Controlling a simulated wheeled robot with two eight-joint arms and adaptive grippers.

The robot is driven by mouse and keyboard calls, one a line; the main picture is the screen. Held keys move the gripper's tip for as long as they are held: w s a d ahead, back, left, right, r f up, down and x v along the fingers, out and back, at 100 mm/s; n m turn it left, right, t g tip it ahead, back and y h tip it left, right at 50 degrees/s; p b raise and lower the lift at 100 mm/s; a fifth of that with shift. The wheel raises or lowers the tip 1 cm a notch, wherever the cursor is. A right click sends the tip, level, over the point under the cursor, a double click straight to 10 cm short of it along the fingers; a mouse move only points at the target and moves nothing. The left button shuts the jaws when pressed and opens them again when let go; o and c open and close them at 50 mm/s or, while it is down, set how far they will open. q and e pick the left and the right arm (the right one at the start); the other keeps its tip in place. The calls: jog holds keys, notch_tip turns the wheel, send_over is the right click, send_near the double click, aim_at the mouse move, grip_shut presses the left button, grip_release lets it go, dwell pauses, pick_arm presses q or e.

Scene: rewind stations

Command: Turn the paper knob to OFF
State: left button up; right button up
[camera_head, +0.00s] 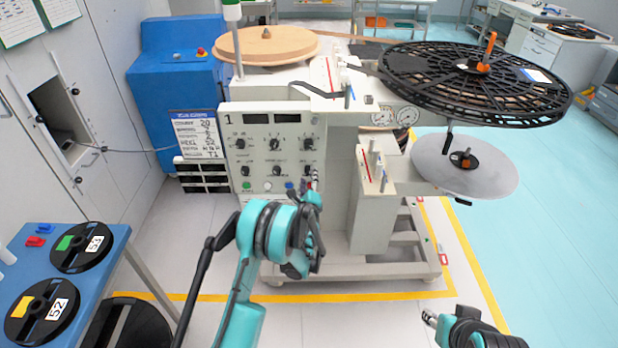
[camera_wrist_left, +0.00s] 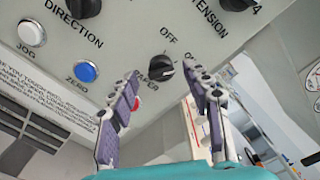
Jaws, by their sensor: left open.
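The paper knob (camera_wrist_left: 160,69) is a small black knob on the grey control panel (camera_head: 272,190), with OFF and a partly hidden ON printed beside it in the left wrist view. I cannot tell clearly which mark it points to. My left gripper (camera_wrist_left: 164,78) is open, its two fingers on either side of the knob; contact is not clear. In the head view my left gripper (camera_head: 312,180) is at the panel's lower right corner and hides the knob. My right gripper (camera_head: 430,318) is low at the right, away from the panel; its jaw opening is unclear.
A blue button (camera_wrist_left: 86,71), a white button (camera_wrist_left: 31,33) and the direction knob (camera_wrist_left: 84,8) are nearby. A red button (camera_wrist_left: 136,104) shows beside my left finger. A white post (camera_head: 374,200) stands right of the panel. A blue table (camera_head: 105,262) with reels stands left.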

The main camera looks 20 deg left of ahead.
pick_arm(q)
jog(key=shift+x, duration=1)
grip_shut()
jog(key=shift+n, duration=0.3)
jog(key=n, duration=0.5)
jog(key=shift+n, duration=0.3)
jog(key=n, duration=0.5)
jog(key=shift+f+n, duration=0.1)
jog(key=shift+n, duration=0.2)
